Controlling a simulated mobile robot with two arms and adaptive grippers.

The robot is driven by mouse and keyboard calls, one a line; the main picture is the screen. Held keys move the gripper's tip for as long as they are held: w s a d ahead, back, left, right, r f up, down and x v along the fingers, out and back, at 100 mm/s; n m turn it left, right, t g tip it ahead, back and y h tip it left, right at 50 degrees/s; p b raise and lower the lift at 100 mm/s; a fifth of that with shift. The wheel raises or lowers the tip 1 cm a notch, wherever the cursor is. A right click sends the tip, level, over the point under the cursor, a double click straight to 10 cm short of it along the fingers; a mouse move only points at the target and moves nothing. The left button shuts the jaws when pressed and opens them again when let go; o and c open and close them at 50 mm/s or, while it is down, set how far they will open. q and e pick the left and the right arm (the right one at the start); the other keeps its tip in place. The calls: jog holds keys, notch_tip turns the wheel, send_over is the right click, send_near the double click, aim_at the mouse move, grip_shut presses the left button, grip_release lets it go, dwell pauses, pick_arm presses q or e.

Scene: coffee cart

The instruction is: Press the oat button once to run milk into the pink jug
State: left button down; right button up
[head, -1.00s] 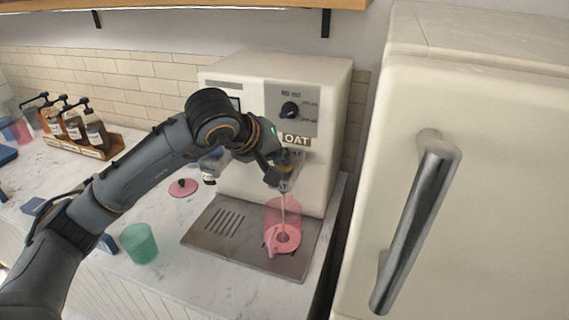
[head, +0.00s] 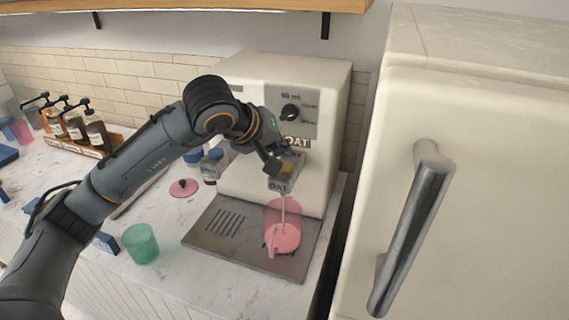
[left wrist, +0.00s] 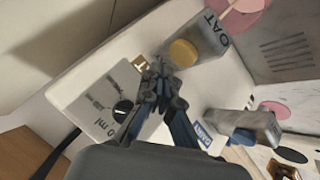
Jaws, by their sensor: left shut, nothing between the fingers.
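The oat dispenser head is a grey block marked OAT (head: 279,186) on the front of the cream machine (head: 245,178). Its round yellow button (left wrist: 183,52) is uncovered in the left wrist view. A pale milk stream (head: 283,208) runs from it into the translucent pink jug (head: 283,240), which stands upright on the drip tray (head: 222,247). Pale liquid shows inside the jug. My left gripper (left wrist: 158,72) is shut and empty, beside the button and apart from it in the left wrist view. My right gripper is in neither view.
A knob (head: 290,112) sits on the machine's upper panel. A green cup (head: 140,244) and a pink lid (head: 184,187) are on the counter to the left. A large fridge-like unit with a handle (head: 412,232) is close on the right.

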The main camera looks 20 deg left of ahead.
pick_arm(q)
jog(key=shift+r+p, duration=0.95)
jog(key=shift+r, duration=1.25)
jog(key=shift+f, duration=0.1)
